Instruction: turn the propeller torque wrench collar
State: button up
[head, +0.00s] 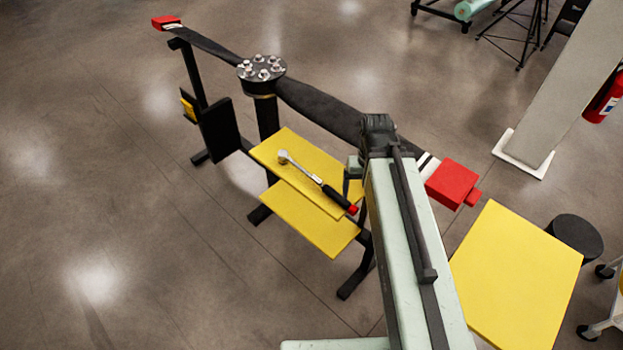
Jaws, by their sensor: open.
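The torque wrench (303,172) lies on the upper yellow shelf of the propeller stand, its silver ratchet head at the left. Its black handle ends in a red collar (352,209) at the lower right, near the shelf edge. The dark propeller (325,104) rests across the stand, with several bolts on its round hub (261,70). My gripper (354,188) shows only in part beside my pale green arm, just above and right of the handle. It is open and appears apart from the wrench; my arm hides much of it.
A lower yellow shelf (310,225) sits below the wrench. Red blocks cover the propeller tips, one (453,184) right of my arm. A yellow tabletop (516,270), black stool (575,235) and pale column (565,85) stand at right. The left floor is clear.

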aim_at(353, 209)
jog(key=k, duration=1.15)
jog(key=u, duration=0.75)
jog(key=i, duration=1)
jog(key=u, duration=0.3)
